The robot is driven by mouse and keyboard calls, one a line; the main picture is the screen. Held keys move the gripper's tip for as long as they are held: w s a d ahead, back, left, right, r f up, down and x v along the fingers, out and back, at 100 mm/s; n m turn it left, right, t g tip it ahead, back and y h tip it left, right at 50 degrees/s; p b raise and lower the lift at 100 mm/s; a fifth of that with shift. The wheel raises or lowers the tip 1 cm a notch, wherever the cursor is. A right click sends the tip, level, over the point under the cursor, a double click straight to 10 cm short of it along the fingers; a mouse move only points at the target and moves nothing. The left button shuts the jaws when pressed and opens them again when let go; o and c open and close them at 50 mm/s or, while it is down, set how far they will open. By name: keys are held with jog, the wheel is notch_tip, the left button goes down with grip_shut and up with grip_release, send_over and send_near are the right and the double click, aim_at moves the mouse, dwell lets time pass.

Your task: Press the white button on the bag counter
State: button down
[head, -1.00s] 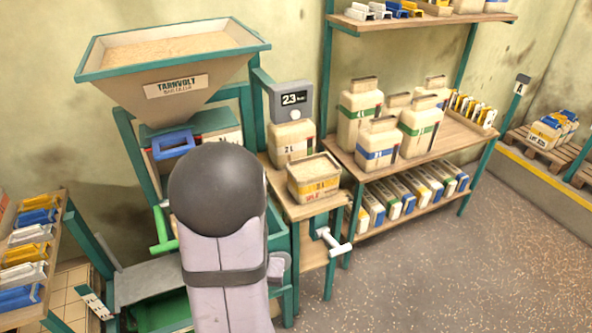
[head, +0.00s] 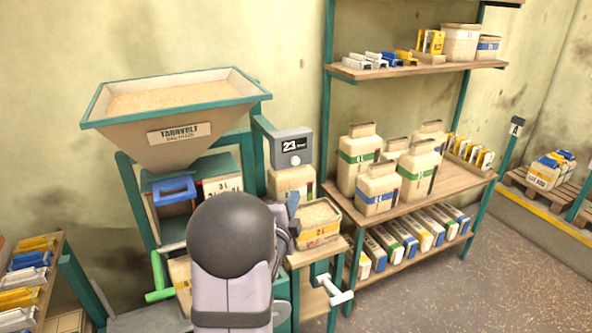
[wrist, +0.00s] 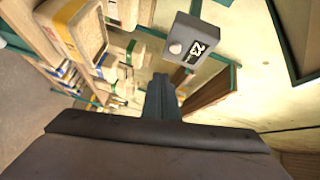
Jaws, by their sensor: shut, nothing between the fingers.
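The bag counter (head: 291,146) is a grey box with a dark display reading 23. It stands on a teal post above a bag. Its round white button (head: 296,161) is on the front face, below the display. In the wrist view the counter (wrist: 198,42) appears tilted at the upper middle, with the button (wrist: 176,48) left of the display. My gripper (wrist: 161,80) is shut and empty, below the button in that picture and apparently apart from it. In the head view my gripper (head: 293,199) shows beside my dark arm joint, below the counter and in front of the bag.
An open bag of grain (head: 318,222) stands on the small bench right of my gripper. The hopper (head: 176,118) rises at the left. A wooden shelf (head: 455,178) with several bags is at the right. A white handle (head: 334,290) sticks out below the bench.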

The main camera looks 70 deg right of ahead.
jog(key=shift+s+r+m+h, duration=0.1)
jog(key=shift+r+m+h, duration=0.3)
jog(key=shift+r+m, duration=0.65)
jog(key=shift+d+f, duration=0.2)
jog(key=p, duration=0.5)
send_near(300, 162)
jog(key=s+d, duration=0.3)
jog(key=shift+w+d+r+p, duration=0.1)
jog(key=shift+w+d+p, duration=0.45)
jog(key=shift+w, duration=0.35)
jog(key=shift+w+d+r+p, duration=0.15)
jog(key=shift+w+d+p, duration=0.4)
jog(key=shift+w, duration=0.35)
